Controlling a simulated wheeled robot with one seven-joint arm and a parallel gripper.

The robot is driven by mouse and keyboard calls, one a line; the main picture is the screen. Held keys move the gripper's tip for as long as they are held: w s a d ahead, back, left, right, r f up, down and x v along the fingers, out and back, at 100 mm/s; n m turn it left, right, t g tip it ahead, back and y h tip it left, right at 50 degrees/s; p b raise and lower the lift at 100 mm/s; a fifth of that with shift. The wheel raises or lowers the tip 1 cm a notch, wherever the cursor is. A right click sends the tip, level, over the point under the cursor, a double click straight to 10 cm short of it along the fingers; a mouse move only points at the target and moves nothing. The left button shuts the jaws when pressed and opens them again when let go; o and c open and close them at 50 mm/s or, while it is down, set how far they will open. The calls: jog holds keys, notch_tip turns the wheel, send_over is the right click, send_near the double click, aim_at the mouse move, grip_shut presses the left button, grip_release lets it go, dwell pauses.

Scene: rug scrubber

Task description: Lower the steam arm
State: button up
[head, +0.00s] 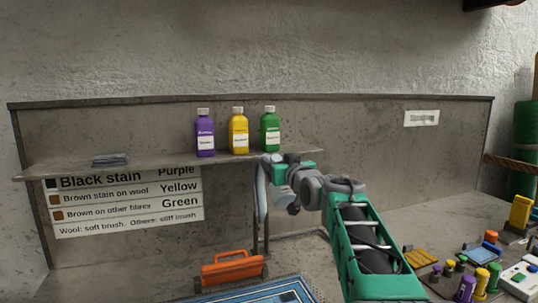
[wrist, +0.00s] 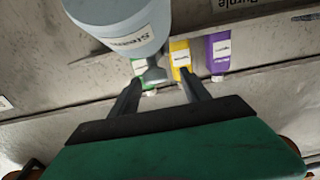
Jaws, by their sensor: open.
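The steam head, a pale blue-grey rounded body (wrist: 118,22) with a label that starts "Steam", fills the top of the wrist view. A narrow grey neck with a flared end (wrist: 153,70) extends from it and shows between the fingertips of my gripper (wrist: 160,82). My gripper is open; I cannot tell whether either finger touches the neck. In the head view, a pale blue upright piece (head: 262,193) beside my wrist looks like part of the steam arm. My own arm hides much of it.
Purple (head: 205,135), yellow (head: 239,133) and green (head: 269,131) bottles stand on the wall shelf (head: 140,163) close by. An orange-handled tool (head: 232,270) and a blue rug (head: 255,292) lie below. Coloured knobs and a control box (head: 522,280) crowd the right.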

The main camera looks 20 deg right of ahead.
aim_at(273, 156)
jog(key=w, duration=0.2)
jog(key=w+p, duration=0.1)
jog(key=w, duration=0.2)
jog(key=shift+w+d, duration=0.4)
grip_shut()
dwell(0.9)
